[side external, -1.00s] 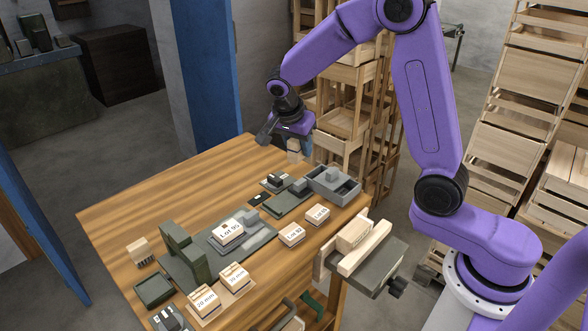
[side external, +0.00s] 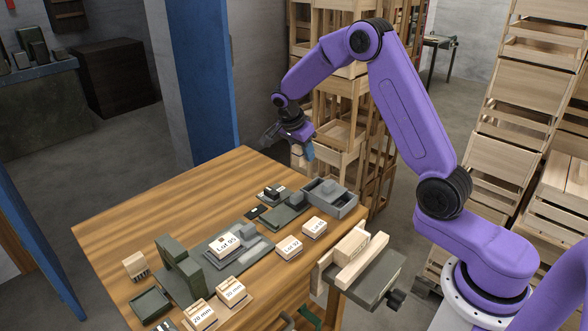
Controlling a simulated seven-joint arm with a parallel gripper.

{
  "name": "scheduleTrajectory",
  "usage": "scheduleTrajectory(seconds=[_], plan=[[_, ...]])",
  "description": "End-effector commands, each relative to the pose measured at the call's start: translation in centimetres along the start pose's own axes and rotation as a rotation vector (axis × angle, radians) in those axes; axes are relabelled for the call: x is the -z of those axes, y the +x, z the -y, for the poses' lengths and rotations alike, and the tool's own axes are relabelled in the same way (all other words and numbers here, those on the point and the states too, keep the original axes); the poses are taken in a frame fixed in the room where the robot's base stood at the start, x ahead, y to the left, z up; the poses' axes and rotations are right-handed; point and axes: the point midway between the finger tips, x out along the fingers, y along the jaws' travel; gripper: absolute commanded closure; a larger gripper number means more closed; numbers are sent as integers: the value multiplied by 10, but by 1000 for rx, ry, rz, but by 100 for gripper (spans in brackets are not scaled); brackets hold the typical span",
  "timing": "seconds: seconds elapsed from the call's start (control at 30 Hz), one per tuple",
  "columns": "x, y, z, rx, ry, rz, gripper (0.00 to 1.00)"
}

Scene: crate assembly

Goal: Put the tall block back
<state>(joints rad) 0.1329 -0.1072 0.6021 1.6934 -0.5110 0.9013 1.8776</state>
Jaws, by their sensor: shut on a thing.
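My gripper (side external: 302,146) is in the air beyond the far right edge of the wooden table (side external: 160,216), with the crate stack behind it. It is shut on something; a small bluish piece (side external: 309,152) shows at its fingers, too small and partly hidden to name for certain. I cannot tell whether this is the tall block. Wooden blocks marked "20 mm" (side external: 201,315) and "30 mm" (side external: 232,292) sit at the table's near side. A small slotted wooden piece (side external: 136,266) stands at the left.
A dark green upright fixture (side external: 180,265) stands near the left. The "Lot 95" block (side external: 226,245) lies on a grey plate mid-table. Two more labelled blocks (side external: 289,247) (side external: 315,228) and a grey open box (side external: 330,197) are to the right. A vise (side external: 352,258) juts from the right edge. The left tabletop is clear.

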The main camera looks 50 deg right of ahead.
Motion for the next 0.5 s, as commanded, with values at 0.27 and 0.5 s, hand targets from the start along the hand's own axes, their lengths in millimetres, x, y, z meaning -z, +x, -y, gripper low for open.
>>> scheduleTrajectory(seconds=[0.27, 0.5], plan=[[-10, 37, 29, -3, -1, 0, 92], [-12, 47, 38, -1, 0, 0, 92]])
